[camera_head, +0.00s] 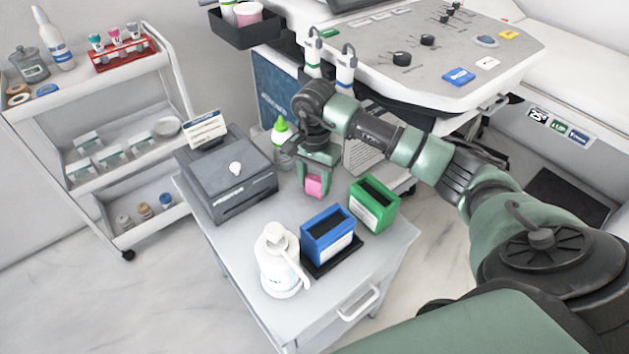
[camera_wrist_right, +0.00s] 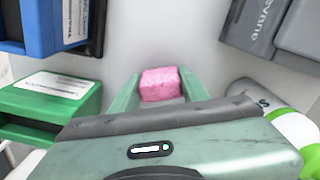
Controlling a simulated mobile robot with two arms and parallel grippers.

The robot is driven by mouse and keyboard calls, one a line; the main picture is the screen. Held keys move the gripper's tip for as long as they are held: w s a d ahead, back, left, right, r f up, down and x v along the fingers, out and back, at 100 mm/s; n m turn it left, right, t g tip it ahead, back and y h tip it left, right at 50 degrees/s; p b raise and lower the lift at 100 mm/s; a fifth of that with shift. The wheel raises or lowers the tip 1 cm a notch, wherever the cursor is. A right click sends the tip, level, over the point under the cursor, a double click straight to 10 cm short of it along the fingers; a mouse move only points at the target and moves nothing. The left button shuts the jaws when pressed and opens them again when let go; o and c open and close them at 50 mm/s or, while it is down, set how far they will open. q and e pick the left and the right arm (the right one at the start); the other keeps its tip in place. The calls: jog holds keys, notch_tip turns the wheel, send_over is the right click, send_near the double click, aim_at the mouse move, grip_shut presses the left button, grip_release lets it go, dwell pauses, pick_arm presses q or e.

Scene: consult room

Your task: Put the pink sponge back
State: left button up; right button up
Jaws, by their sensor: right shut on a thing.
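The pink sponge (camera_head: 314,186) is between the fingers of my right gripper (camera_head: 316,183), over the grey cart top. In the right wrist view the sponge (camera_wrist_right: 161,84) shows as a pink block between the two green fingertips (camera_wrist_right: 160,90). My right gripper is shut on it. A blue holder (camera_head: 327,236) on a black base and a green holder (camera_head: 374,204) stand to the right of the gripper and nearer the front. Both have dark open slots. I cannot tell whether the sponge touches the cart top. My left gripper is not in view.
The cart (camera_head: 222,240) also carries a dark grey box (camera_head: 232,180), a white pump bottle (camera_head: 279,262) and a bottle with a green cap (camera_head: 281,131) beside the gripper. An ultrasound console (camera_head: 450,90) stands behind. A shelf trolley (camera_head: 95,120) is at left.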

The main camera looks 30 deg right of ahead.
aim_at(315, 179)
jog(key=o, duration=1.1)
jog(key=shift+c, duration=0.2)
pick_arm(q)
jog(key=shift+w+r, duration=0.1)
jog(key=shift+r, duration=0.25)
pick_arm(e)
jog(key=shift+r, duration=0.15)
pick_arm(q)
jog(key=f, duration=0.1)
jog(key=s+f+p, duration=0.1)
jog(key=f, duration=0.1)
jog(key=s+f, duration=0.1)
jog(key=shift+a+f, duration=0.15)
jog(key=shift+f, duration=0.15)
pick_arm(e)
notch_tip(315, 179, up, 12)
